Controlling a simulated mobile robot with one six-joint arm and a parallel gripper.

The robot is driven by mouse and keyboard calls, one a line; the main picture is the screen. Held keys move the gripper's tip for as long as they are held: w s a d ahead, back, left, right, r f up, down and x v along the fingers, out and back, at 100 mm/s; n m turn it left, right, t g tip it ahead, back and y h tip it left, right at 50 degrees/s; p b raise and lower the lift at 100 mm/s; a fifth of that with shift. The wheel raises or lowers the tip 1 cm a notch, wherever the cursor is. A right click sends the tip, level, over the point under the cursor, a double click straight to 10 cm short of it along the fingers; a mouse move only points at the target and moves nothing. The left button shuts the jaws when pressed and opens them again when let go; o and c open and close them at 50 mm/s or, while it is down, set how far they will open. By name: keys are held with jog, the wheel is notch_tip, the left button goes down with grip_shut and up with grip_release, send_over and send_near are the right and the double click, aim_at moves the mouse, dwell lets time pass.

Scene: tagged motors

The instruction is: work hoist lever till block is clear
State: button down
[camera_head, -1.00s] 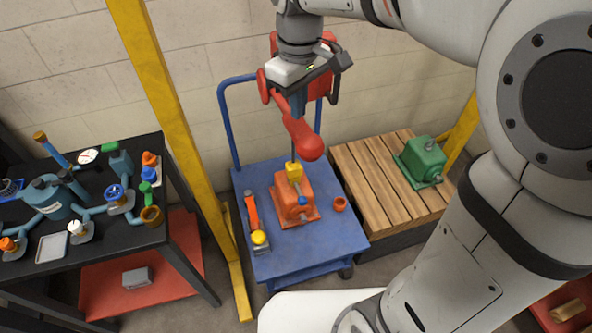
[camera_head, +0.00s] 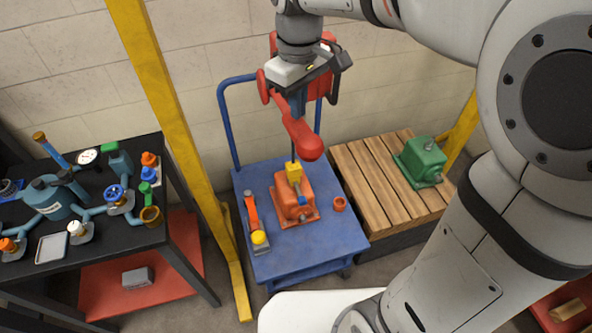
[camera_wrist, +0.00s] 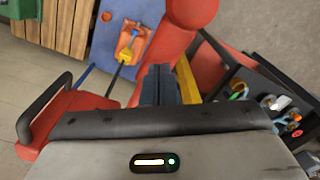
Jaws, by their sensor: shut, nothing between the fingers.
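The red hoist (camera_head: 328,88) hangs in front of the wall, and my arm partly hides it. Its red lever (camera_head: 292,110) slopes down to a rounded red end (camera_head: 310,148); the lever also shows in the wrist view (camera_wrist: 162,60). My gripper (camera_head: 299,106) is shut and empty, right beside the lever; I cannot tell if they touch. A dark chain or rod (camera_head: 293,150) runs down to a yellow block (camera_head: 293,172) at the top of the orange motor (camera_head: 295,197). The motor is over the blue cart (camera_head: 275,250); a gap beneath it cannot be made out.
A wooden pallet (camera_head: 372,190) with a green motor (camera_head: 421,160) stands right of the cart. A yellow post (camera_head: 165,100) stands at left, before a black bench (camera_head: 110,225) crowded with fittings. An orange ring (camera_head: 339,204) and an orange-handled tool (camera_head: 253,215) lie on the cart.

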jog(key=shift+f, duration=0.15)
jog(key=shift+f+b, duration=0.85)
jog(key=shift+f, duration=0.15)
jog(key=shift+s+d+f+b, duration=0.1)
jog(key=shift+s+f+b, duration=0.05)
jog(key=shift+f+b, duration=0.65)
jog(key=shift+s+f+b, duration=0.2)
jog(key=shift+f+b, duration=0.35)
jog(key=shift+f, duration=0.5)
jog(key=shift+s+d+f+b, duration=0.1)
jog(key=shift+s+f+b, duration=0.05)
jog(key=shift+f+b, duration=0.65)
jog(key=shift+f, duration=0.2)
jog(key=shift+w+a+f+b, duration=0.1)
jog(key=shift+f+b, duration=1.75)
jog(key=shift+f, duration=0.85)
